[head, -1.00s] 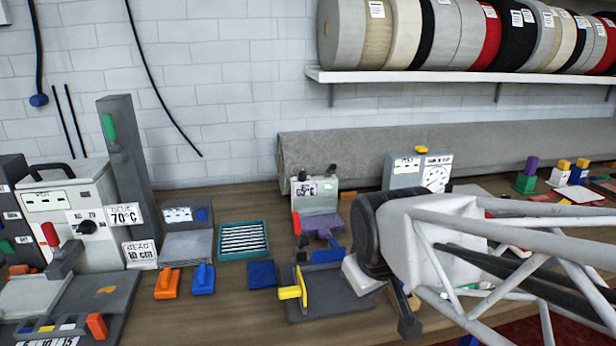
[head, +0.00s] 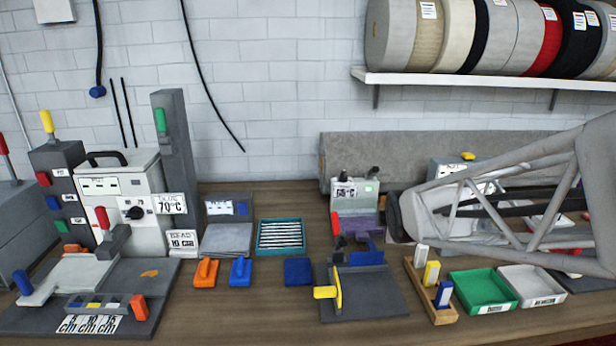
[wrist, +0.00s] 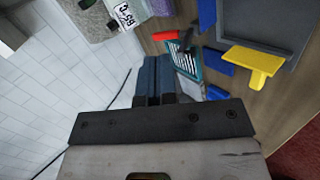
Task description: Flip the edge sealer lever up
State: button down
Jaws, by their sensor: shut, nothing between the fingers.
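No label that I can read says edge sealer. In the head view, a small grey machine (head: 358,196) marked 65°C stands at mid-bench with a red lever (head: 336,224) at its front left. A larger white machine (head: 118,190) at the left, beside a 70°C column, has another red lever (head: 102,217). In the wrist view, my gripper (wrist: 154,72) is shut and empty, its fingers side by side. Near the tips there are a red handle (wrist: 160,36), which appears to lie across, and a yellow handle (wrist: 253,62); neither is touched. In the head view my fingertips are hidden.
A grey plate (head: 375,294) with a yellow handle lies in front of the small machine. A teal tray (head: 259,249), orange and blue handled tools and a blue pad (head: 298,271) lie left of it. A green tray (head: 484,292) and white tray (head: 531,286) sit right.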

jog(key=w+d+f+n+t, duration=0.3)
jog(key=w+f+n+t, duration=0.1)
jog(key=w+n, duration=0.5)
jog(key=w+d+f+n+t+y, duration=0.1)
jog(key=w+d+f+n+t, duration=0.2)
jog(key=w+n, duration=0.6)
jog(key=shift+w+f+n+t, duration=0.2)
jog(key=shift+f+n+t, duration=0.25)
jog(key=shift+n+t, duration=0.55)
jog(key=shift+w, duration=0.15)
send_near(376, 173)
jog(key=w, duration=0.6)
jog(key=shift+w+r, duration=0.25)
jog(key=shift+w, duration=0.05)
jog(key=shift+r+g, duration=0.1)
jog(key=shift+g, duration=0.2)
